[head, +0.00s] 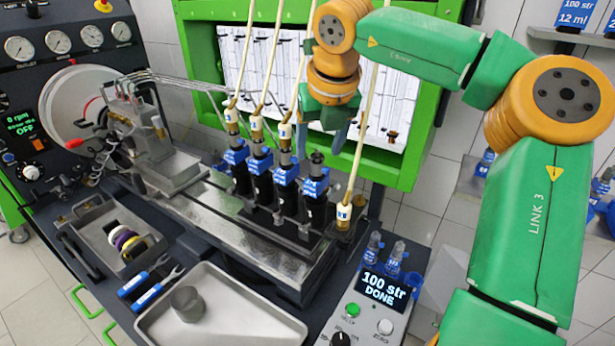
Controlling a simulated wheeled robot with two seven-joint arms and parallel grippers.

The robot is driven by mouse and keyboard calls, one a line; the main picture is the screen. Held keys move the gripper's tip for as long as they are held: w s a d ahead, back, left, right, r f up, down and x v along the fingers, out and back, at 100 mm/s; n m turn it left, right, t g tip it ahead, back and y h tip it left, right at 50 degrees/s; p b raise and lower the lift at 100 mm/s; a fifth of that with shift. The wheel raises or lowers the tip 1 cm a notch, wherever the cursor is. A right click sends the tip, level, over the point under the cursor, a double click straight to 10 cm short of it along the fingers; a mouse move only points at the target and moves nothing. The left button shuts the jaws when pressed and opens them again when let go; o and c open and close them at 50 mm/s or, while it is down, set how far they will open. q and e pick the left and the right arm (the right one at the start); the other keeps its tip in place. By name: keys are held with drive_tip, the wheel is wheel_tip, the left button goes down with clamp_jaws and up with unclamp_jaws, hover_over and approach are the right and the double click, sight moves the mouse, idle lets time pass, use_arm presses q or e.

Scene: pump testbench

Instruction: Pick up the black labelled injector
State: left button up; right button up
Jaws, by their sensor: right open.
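Several injectors with dark bodies and blue collars stand upright in a row on the bench fixture. The rightmost injector (315,202) has a dark top with no pipe visible on it. Its neighbours to the left (286,197), (263,185) and (241,176) have cream pipes ending above them. Small labels show on the blue collars, but I cannot read them or tell which one is the black labelled injector. My right gripper (322,135) is open and empty, pointing down above the rightmost injector, apart from it. My left gripper is not in view.
A cream pipe with a brass end (344,214) hangs just right of the rightmost injector. A metal tray (240,318) holding a grey cup (187,303) lies in front. Small vials (372,248) stand by a control box reading "100 str DONE" (383,288).

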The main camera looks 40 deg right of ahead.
sight(319, 155)
drive_tip(key=x, duration=0.3)
drive_tip(key=shift+s+d+f+p, duration=0.2)
drive_tip(key=shift+f+p, duration=0.1)
drive_tip(key=shift+p, duration=0.1)
drive_tip(key=shift+w+a+f, duration=0.1)
drive_tip(key=shift+w+a, duration=0.05)
drive_tip(key=shift+w, duration=0.35)
drive_tip(key=shift+a, duration=0.1)
drive_tip(key=c, duration=0.4)
drive_tip(key=shift+s, duration=0.3)
clamp_jaws()
drive_tip(key=shift+w, duration=0.15)
